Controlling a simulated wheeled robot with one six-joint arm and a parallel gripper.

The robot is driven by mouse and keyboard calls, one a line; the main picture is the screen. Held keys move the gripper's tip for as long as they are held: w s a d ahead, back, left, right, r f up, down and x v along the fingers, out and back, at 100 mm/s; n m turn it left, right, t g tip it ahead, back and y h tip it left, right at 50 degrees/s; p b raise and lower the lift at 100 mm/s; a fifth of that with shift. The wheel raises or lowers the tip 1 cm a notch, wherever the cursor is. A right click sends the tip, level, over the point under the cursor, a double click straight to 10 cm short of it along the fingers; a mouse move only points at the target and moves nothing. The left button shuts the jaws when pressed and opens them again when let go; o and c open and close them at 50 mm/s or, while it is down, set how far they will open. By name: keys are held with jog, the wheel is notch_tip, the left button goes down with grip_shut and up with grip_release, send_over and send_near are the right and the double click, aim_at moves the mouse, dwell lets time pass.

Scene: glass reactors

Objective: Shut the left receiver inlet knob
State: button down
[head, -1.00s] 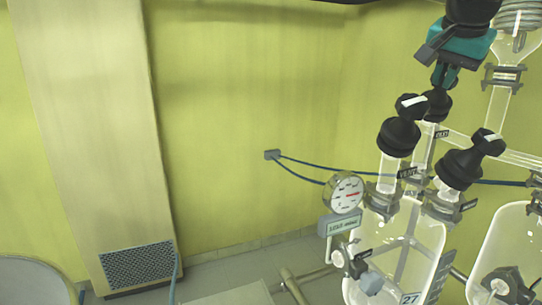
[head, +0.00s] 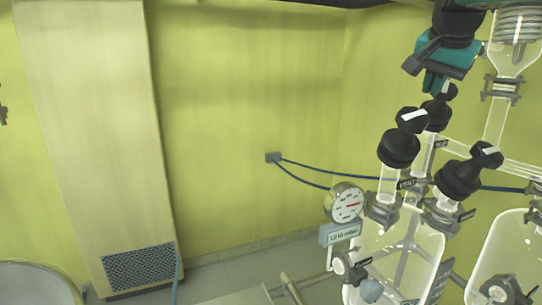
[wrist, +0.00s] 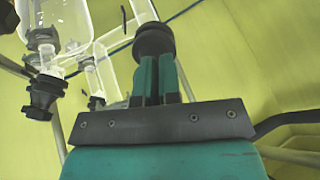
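The inlet knob (head: 437,113) is black and sits on the rear neck of the left receiver (head: 392,238), a clear glass vessel. An INLET label stands beside its neck. My gripper (head: 434,88) points down from above, its teal fingertips at the cap of this knob. In the wrist view the two fingers (wrist: 158,85) are close together, and the black knob (wrist: 153,40) is right at their tips. The fingers hide the cap there, so I cannot tell whether they grip it.
Two more black knobs stand in front, one at left (head: 399,146) by a VENT label, one at right (head: 460,178). A pressure gauge (head: 346,203) is left of the receiver. A second glass vessel (head: 513,255) stands at right. The wall side at left is open.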

jog(key=shift+w+f, duration=0.15)
jog(key=shift+f, duration=0.45)
jog(key=shift+a, duration=0.1)
jog(key=p+v, duration=0.3)
jog(key=v, duration=0.3)
jog(key=shift+p, duration=0.4)
jog(key=shift+w+a+r, duration=0.1)
jog(key=shift+w, duration=0.05)
